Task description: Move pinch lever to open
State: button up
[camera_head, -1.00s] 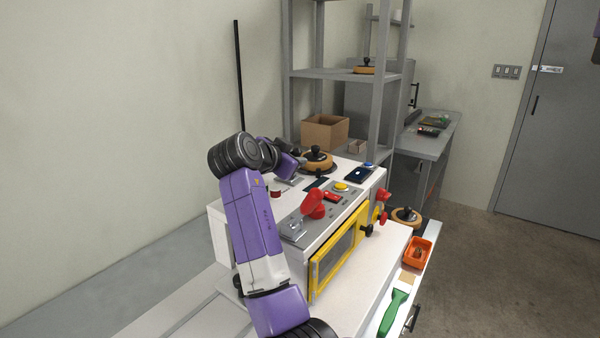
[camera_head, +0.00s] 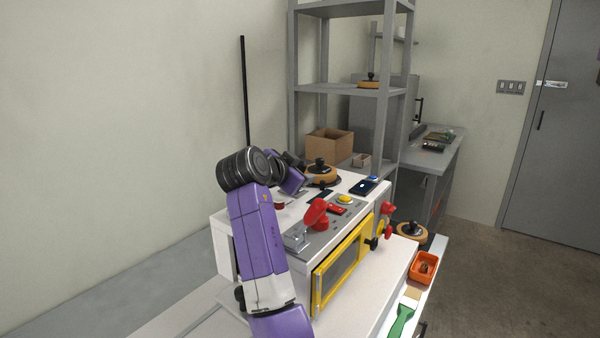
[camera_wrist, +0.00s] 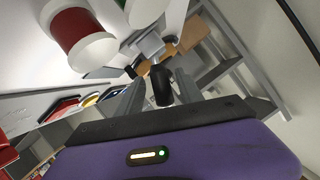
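In the wrist view, a black rounded lever handle (camera_wrist: 161,88) hangs from a grey metal block (camera_wrist: 149,45); it looks like the pinch lever. The fingers of my gripper (camera_wrist: 157,97) stand on either side of the handle, with gaps visible, so it looks open around it. I cannot tell whether either finger touches it. In the head view my gripper (camera_head: 293,184) is over the back left of the white machine (camera_head: 232,245), and my own arm and wrist hide most of the lever.
A red and white spool (camera_wrist: 77,38) is close to my gripper in the wrist view. A yellow-framed door (camera_head: 343,264) is on the front.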

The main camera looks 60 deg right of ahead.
jog(key=v, duration=0.7)
jog(key=shift+a+r, duration=0.15)
jog(key=shift+a, duration=0.25)
jog(key=shift+r, duration=0.1)
